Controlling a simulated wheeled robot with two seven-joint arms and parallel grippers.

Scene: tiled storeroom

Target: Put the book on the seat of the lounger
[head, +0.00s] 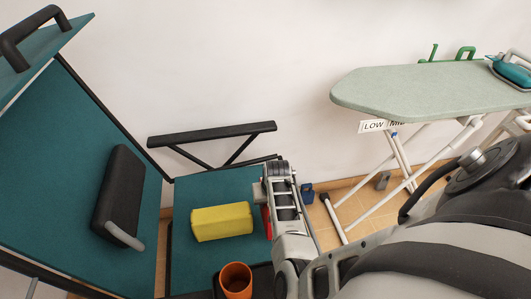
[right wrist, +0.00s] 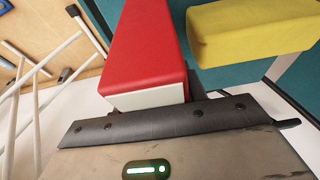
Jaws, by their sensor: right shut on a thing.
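The lounger (head: 195,268) is a teal seat and back in a dark frame at the left of the head view. Its seat shows teal around a yellow block (head: 222,222). My right gripper (head: 268,200) is over the right edge of the seat, shut on a red book. Only a thin strip of the book (head: 267,222) shows in the head view, right of the yellow block. In the right wrist view the book (right wrist: 147,45) is red with white page edges, held at the jaw. Whether it touches the seat I cannot tell. My left gripper is not in view.
An orange cup (head: 236,279) stands at the seat's front, by the dark armrest. A black pad (head: 118,198) lies on the lounger back. A dark armrest (head: 212,134) is behind the seat. An ironing board (head: 430,88) with a teal iron (head: 512,72) stands right; its white legs reach the floor.

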